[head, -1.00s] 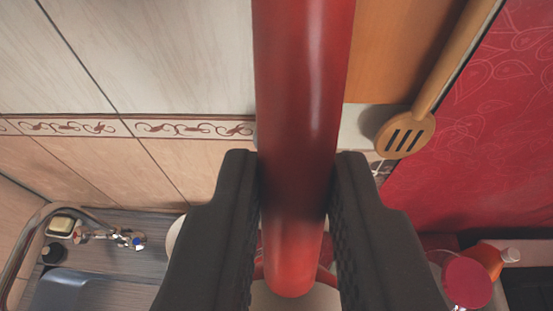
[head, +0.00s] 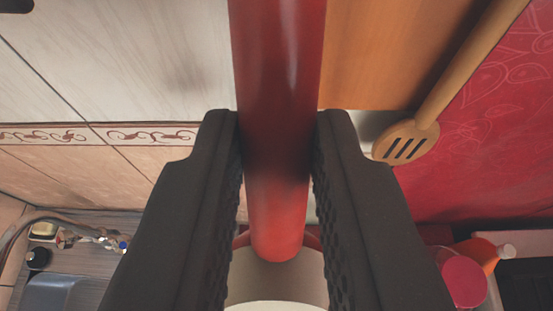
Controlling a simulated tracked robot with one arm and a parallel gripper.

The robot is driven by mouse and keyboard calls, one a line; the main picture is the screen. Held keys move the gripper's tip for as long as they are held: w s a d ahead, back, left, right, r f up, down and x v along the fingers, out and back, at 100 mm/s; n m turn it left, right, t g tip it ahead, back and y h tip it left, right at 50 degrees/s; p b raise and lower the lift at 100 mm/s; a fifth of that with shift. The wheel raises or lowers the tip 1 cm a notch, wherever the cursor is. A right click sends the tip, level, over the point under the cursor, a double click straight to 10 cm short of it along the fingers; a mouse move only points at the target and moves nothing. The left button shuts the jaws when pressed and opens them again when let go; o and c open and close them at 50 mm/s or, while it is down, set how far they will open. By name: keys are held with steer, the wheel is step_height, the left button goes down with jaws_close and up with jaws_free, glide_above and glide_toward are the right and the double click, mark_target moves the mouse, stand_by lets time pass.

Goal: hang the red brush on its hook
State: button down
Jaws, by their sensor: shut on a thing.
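The red brush (head: 277,75) shows as a thick, glossy red handle. It runs from the top edge down between the jaws of my gripper (head: 278,125) and ends in a rounded, brighter red tip below them. My gripper is shut on this handle, one dark ridged pad on each side. The rest of the brush is out of frame at the top. A dark shape (head: 15,5) is cut off at the top left corner on the pale wall; I cannot tell whether it is the hook.
A wooden slotted spatula (head: 407,142) is at the right, close to the red patterned oilcloth (head: 485,130). A red-capped container (head: 463,281) and an orange bottle (head: 483,251) stand at the lower right. A sink (head: 52,293) is at the lower left. A pale round vessel (head: 275,287) lies below the handle.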

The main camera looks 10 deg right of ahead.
steer(key=shift+w+d+p, duration=0.15)
steer(key=shift+w+p, duration=0.45)
steer(key=shift+w, duration=0.2)
steer(key=shift+b+x, duration=0.65)
steer(key=shift+x, duration=0.1)
steer(key=shift+f, duration=0.2)
steer(key=c, duration=1.2)
jaws_free()
steer(key=shift+c, duration=0.2)
steer(key=s+r+b, duration=0.3)
steer(key=s+b, duration=0.1)
steer(key=s, duration=0.7)
steer(key=s+r+n+t+y+b, duration=0.1)
steer(key=s+r+b, duration=0.2)
steer(key=s, duration=0.8)
steer(key=s+r+n+t+y+b, duration=0.1)
steer(key=s+r+b, duration=0.2)
steer(key=s+b, duration=0.3)
steer(key=s, duration=0.5)
steer(key=shift+d, duration=0.3)
